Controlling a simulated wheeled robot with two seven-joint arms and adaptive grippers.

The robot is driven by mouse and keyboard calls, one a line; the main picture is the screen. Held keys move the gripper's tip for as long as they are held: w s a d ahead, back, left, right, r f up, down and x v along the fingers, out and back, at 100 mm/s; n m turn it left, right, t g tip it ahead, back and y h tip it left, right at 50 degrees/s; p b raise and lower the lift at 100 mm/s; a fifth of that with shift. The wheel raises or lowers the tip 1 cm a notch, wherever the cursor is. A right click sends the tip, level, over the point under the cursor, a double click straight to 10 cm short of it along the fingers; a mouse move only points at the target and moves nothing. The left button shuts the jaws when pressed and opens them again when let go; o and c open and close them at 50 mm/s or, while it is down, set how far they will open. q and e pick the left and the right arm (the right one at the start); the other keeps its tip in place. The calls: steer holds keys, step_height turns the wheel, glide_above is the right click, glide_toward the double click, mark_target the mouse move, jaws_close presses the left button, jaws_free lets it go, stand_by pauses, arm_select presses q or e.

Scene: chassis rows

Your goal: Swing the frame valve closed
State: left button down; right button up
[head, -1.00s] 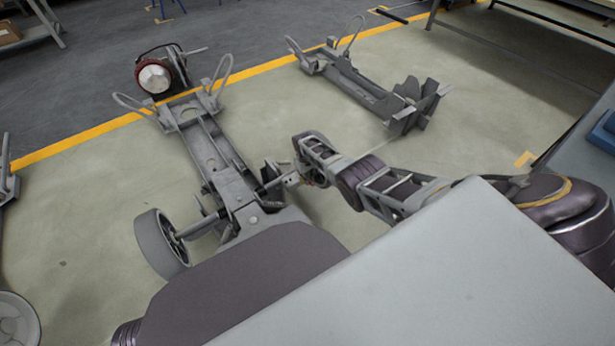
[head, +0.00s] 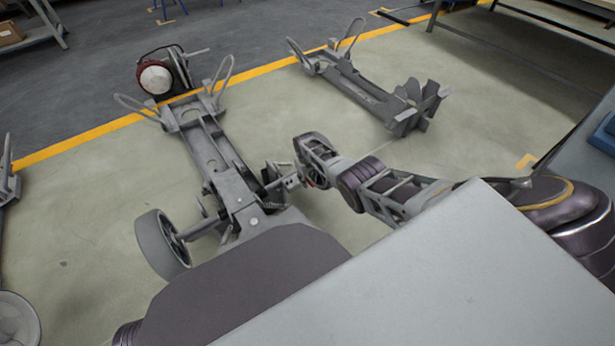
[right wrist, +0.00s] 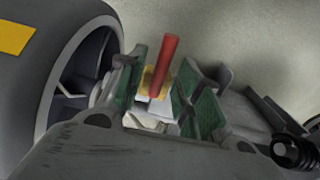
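The frame valve shows in the right wrist view as a red lever (right wrist: 166,62) standing up, slightly tilted, above a brass-coloured body (right wrist: 152,82). My right gripper (right wrist: 160,98) has its green-padded fingers apart, one on each side of the valve. I cannot tell whether either pad touches it. In the head view my right gripper (head: 277,180) is low beside the near chassis frame (head: 208,150), at its right side. The valve is not distinguishable there. My left gripper is not in view.
A wheel (head: 160,245) sits at the near frame's lower left and also fills the left of the right wrist view (right wrist: 45,75). A second chassis (head: 360,85) lies to the right, with open floor between. A red-rimmed round part (head: 155,77) is at the near frame's far end.

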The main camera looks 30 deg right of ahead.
steer(key=shift+r, duration=0.2)
steer(key=shift+r, duration=0.3)
step_height(320, 180, up, 11)
steer(key=shift+a, duration=0.35)
stand_by(1.0)
steer(key=shift+s+f, duration=0.1)
stand_by(0.5)
